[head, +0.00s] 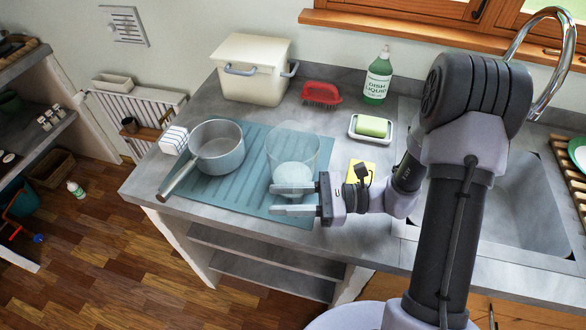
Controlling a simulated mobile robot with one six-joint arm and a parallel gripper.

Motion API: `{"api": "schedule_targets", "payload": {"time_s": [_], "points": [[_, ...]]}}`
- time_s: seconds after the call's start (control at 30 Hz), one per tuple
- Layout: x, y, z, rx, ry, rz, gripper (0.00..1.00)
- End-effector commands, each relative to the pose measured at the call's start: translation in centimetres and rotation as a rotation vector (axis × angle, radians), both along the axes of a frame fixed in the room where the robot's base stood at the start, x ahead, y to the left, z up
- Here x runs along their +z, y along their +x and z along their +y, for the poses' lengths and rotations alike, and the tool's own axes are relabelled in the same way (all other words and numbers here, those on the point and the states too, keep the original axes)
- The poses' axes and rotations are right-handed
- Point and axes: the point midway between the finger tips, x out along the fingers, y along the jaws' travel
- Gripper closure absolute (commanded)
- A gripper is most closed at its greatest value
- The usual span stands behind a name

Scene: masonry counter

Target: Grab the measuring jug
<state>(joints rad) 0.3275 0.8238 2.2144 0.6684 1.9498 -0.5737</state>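The measuring jug (294,146) is a clear, see-through vessel with a whitish lower part. It stands upright on the blue ribbed mat (236,201) on the counter. My gripper (274,199) is in front of the jug's base, with its fingers pointing left. The fingers are apart and nothing shows between them. The upper finger overlaps the bottom edge of the jug in the picture; I cannot tell whether it touches. The jug's handle is not clearly visible.
A grey saucepan (222,153) stands left of the jug, its handle toward the front left. A yellow sponge (361,170) and a soap dish (352,135) with green soap are to the right. Behind are a red brush (321,94), a cream box (245,90) and a dish liquid bottle (376,82).

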Motion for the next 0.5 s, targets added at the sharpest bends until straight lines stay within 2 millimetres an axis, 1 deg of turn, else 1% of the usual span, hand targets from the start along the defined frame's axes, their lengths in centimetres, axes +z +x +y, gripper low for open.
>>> {"api": "schedule_targets", "payload": {"time_s": [0.07, 0.17, 0.2, 0.23, 0.27, 0.5], "points": [[0.05, 0.01, -0.03, 0.000, 0.000, 0.000, 0.66], [0.06, 0.01, -0.04, 0.000, 0.000, 0.000, 0.83], [0.05, 0.01, -0.05, 0.000, 0.000, 0.000, 0.91], [0.05, 0.01, -0.05, 0.000, 0.000, 0.000, 0.97], [0.05, 0.01, -0.05, 0.000, 0.000, 0.000, 1.00], [0.04, 0.00, -0.07, 0.000, 0.000, 0.000, 1.00]]}}
